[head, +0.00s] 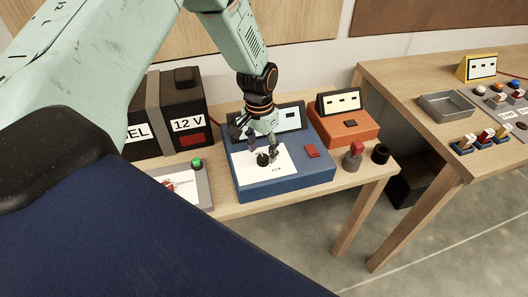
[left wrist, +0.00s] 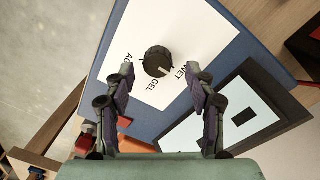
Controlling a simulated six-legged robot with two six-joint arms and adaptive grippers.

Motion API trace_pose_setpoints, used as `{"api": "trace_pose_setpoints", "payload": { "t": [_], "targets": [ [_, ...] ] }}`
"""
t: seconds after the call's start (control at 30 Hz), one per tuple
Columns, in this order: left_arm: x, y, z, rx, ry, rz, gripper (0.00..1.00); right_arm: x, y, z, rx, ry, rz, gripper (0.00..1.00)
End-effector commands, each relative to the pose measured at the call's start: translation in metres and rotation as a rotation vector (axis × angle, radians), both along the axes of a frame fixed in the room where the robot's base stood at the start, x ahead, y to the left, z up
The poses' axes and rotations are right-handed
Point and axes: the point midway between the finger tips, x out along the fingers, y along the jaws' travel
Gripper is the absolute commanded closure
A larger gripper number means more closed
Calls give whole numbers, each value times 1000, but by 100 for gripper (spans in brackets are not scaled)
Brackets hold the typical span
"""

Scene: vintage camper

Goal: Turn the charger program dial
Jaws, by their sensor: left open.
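The charger is a blue box (head: 320,172) on the wooden bench. Its black round program dial (head: 263,159) sits on a white label plate (head: 285,158). My left gripper (head: 262,150) is open above the plate. In the left wrist view its fingers (left wrist: 160,74) are spread with the dial between and slightly beyond their tips. I see no contact. My right gripper is not in view.
A red switch (head: 312,151) and a tilted display (head: 290,117) are on the charger. An orange box (head: 344,126) stands behind right, a red-handled knob (head: 353,155) at right. A 12 V battery (head: 188,124) and a green-button box (head: 197,163) are at left.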

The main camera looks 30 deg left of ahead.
Motion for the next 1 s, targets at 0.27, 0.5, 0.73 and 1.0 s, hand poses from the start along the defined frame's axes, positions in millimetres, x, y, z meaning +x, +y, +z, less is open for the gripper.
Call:
{"api": "trace_pose_setpoints", "payload": {
  "t": [0.27,0.5,0.73,1.0],
  "targets": [
    [3,-1,-20,1,-2,-1,45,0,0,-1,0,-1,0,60],
    [5,-1,-21,1,-2,0,45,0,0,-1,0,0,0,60],
    [5,-1,-21,1,-1,-1,64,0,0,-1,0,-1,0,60],
    [5,-1,-21,0,-1,0,87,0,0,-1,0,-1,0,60]
  ]
}}
